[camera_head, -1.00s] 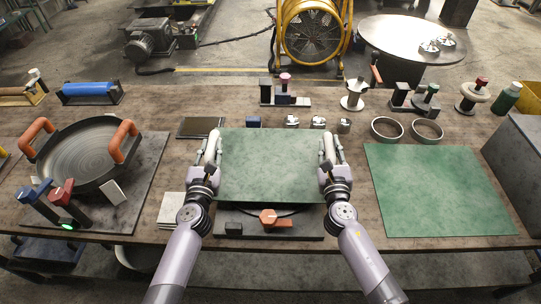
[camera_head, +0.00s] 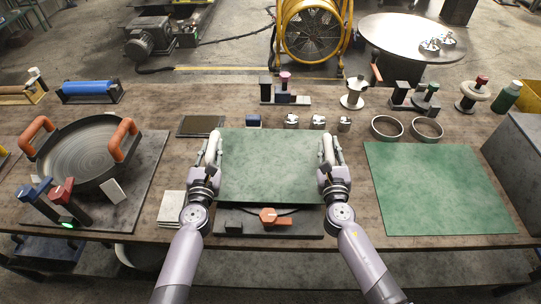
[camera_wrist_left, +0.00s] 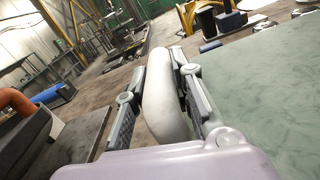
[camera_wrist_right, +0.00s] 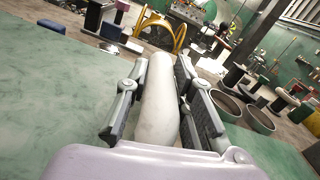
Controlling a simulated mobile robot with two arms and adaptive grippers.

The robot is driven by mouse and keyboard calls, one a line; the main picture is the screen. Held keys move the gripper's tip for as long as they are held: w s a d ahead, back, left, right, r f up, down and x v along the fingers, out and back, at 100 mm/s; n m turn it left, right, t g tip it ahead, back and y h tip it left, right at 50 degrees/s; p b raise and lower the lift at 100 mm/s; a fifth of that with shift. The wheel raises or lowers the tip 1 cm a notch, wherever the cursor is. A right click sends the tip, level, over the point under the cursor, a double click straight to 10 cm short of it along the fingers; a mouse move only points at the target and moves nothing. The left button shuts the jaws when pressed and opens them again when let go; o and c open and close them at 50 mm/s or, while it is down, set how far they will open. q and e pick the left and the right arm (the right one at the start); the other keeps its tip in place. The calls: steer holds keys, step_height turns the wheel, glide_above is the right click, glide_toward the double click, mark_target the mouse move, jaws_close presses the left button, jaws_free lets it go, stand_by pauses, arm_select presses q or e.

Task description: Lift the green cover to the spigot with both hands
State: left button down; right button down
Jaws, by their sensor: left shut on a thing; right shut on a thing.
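The green cover (camera_head: 265,165) is a flat square sheet at the middle of the bench, between my two grippers. A pale curved handle stands at each side edge. My left gripper (camera_head: 211,152) is shut on the left handle; the left wrist view shows that handle (camera_wrist_left: 160,95) between the fingers. My right gripper (camera_head: 330,152) is shut on the right handle, which shows between the fingers in the right wrist view (camera_wrist_right: 158,105). The cover looks about level over a dark base with an orange knob (camera_head: 268,216). What lies beneath is mostly hidden. I cannot tell which thing is the spigot.
A second green sheet (camera_head: 437,190) lies at the right, with two metal rings (camera_head: 387,128) behind it. A round pan (camera_head: 80,152) with orange handles is at the left. Small metal parts and a blue block (camera_head: 253,121) stand just behind the cover. White tiles lie front left.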

arm_select(q)
steer(key=shift+w+a+r, duration=0.15)
steer(key=shift+a+r, duration=0.05)
steer(key=shift+r, duration=0.25)
arm_select(e)
steer(key=shift+w+d+r, duration=0.1)
steer(key=shift+d+r, duration=0.05)
steer(key=shift+r, duration=0.25)
arm_select(q)
steer(key=c, duration=1.7)
jaws_free()
steer(key=o, duration=0.4)
steer(key=shift+c, duration=0.2)
steer(key=shift+o, duration=0.2)
steer(key=shift+s+d+f, duration=0.1)
steer(key=shift+s+f, duration=0.05)
steer(key=shift+s, duration=0.05)
